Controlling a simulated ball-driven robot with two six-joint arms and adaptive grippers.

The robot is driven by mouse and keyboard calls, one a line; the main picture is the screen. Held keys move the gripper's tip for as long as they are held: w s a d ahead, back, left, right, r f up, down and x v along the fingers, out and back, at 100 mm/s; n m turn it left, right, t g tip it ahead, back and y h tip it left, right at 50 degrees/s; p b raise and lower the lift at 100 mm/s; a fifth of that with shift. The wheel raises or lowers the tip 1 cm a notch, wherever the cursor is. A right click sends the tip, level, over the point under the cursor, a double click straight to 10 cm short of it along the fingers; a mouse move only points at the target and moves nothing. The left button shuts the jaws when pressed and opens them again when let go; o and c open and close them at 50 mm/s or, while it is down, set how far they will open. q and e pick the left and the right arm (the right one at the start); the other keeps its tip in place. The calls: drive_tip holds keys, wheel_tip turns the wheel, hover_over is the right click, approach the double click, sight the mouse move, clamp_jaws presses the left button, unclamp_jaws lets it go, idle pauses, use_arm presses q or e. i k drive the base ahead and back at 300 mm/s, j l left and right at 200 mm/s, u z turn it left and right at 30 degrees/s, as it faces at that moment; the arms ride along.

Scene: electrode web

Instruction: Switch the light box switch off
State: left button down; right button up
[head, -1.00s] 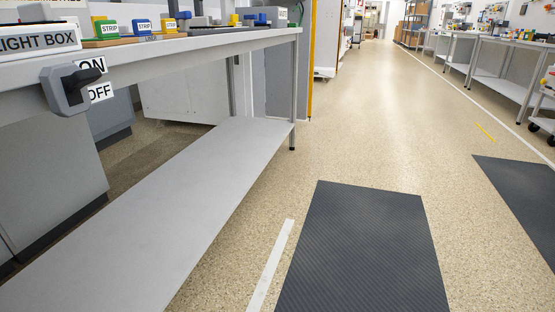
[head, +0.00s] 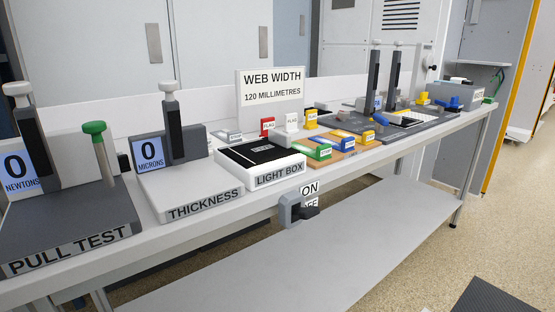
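The light box switch (head: 290,209) is a grey housing with a dark lever (head: 308,213), mounted on the front edge of the bench. The lever sticks out to the right and toward me. Its exact position is hard to tell at this size. The ON label (head: 309,188) shows beside the switch, and the OFF label (head: 313,202) below it is partly hidden by the lever. The white light box (head: 279,177) with a dark top sits on the bench above the switch. Neither gripper is in view.
The bench (head: 390,158) holds a pull test stand (head: 70,230) and a thickness gauge (head: 190,190) at left. Coloured clips, a web width sign (head: 271,95) and other equipment stand farther along. A lower shelf (head: 350,250) runs under the bench.

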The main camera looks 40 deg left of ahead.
sight(305, 213)
drive_tip(key=u, duration=1.3)
